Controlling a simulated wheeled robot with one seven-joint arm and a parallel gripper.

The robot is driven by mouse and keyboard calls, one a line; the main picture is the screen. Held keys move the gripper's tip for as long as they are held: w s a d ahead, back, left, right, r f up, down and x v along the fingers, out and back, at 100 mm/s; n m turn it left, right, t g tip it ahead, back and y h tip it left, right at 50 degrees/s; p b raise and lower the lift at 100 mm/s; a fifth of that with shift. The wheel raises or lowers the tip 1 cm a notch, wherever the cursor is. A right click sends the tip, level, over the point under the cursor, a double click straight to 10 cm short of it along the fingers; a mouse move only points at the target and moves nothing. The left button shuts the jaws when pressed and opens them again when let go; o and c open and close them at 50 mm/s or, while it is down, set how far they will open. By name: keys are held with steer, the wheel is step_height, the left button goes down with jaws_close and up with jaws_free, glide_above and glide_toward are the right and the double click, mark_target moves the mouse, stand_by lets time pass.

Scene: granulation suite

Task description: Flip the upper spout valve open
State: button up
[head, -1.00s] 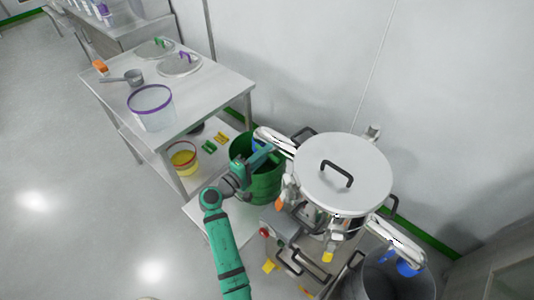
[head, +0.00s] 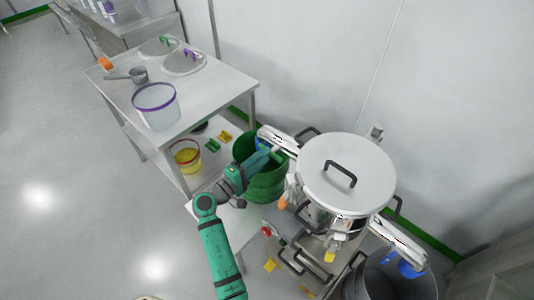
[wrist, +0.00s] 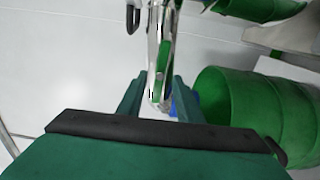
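A steel vessel with a round lid (head: 345,175) stands at the right. A shiny spout (head: 277,138) sticks out to its left over the green bin. A blue part (head: 260,141) shows at this spout's outer end, partly hidden by my gripper. My gripper (head: 272,155) is beside and just below the spout. In the wrist view, my gripper's two fingers (wrist: 157,103) are apart, and the end of the spout (wrist: 158,55) appears between them. The blue part (wrist: 190,104) is mostly hidden behind the right finger. I cannot tell whether the fingers touch it.
A green bin (head: 265,185) stands under the left spout, close to my gripper. A second spout (head: 398,240) with a blue part (head: 410,269) hangs over a grey bin (head: 400,288). A steel table (head: 205,85) with a tub stands to the left. The floor at left is clear.

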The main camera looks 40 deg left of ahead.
steer(key=s, duration=0.7)
steer(key=shift+s+a, duration=0.2)
steer(key=shift+a, duration=0.2)
